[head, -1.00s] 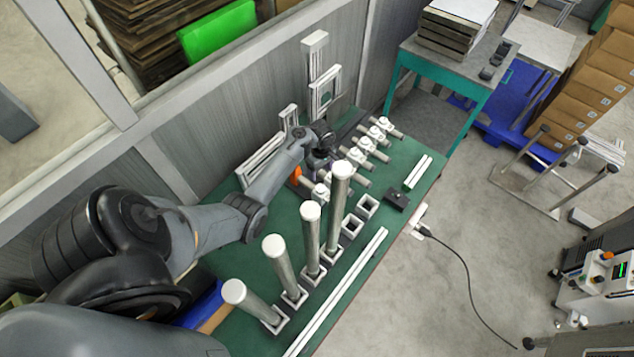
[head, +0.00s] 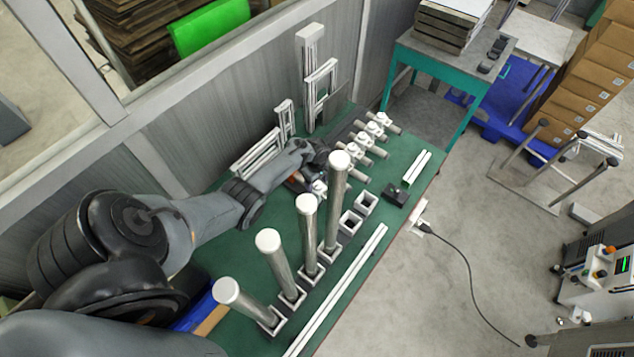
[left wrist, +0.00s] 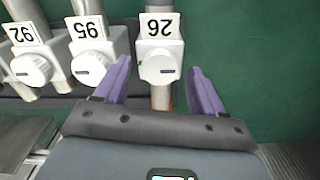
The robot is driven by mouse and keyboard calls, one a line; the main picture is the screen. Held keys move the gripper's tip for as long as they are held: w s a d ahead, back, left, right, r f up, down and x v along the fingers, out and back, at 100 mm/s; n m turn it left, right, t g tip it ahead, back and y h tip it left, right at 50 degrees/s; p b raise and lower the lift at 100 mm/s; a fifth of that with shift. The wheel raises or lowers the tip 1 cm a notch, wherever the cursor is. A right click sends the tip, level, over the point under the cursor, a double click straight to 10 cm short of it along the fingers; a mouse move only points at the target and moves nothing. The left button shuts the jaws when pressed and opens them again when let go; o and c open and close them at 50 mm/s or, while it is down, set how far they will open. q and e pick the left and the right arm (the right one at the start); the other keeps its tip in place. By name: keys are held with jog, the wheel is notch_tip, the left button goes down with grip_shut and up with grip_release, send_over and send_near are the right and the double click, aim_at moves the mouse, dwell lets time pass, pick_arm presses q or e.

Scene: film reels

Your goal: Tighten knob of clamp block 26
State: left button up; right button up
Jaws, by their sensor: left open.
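In the left wrist view, the clamp block (left wrist: 160,27) with a number plate that looks like 26 stands at the right end of a row. It is a white block with a round white knob (left wrist: 158,69) facing my camera. My left gripper (left wrist: 158,76) is open, with one purple finger on each side of this knob. I cannot tell whether the fingers touch it. In the head view, my left arm reaches over the green bench to the clamp row, and my left gripper (head: 318,165) is partly hidden by a tall post. My right gripper is not in view.
Two other numbered clamp blocks stand close to the left in the wrist view, with knobs (left wrist: 94,68) and (left wrist: 31,70). In the head view, several tall metal posts (head: 275,262) stand in sockets at the front. White rails (head: 345,285) lie along the bench edge.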

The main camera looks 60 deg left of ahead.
pick_arm(q)
jog(key=c, duration=1.1)
jog(key=shift+o, duration=0.2)
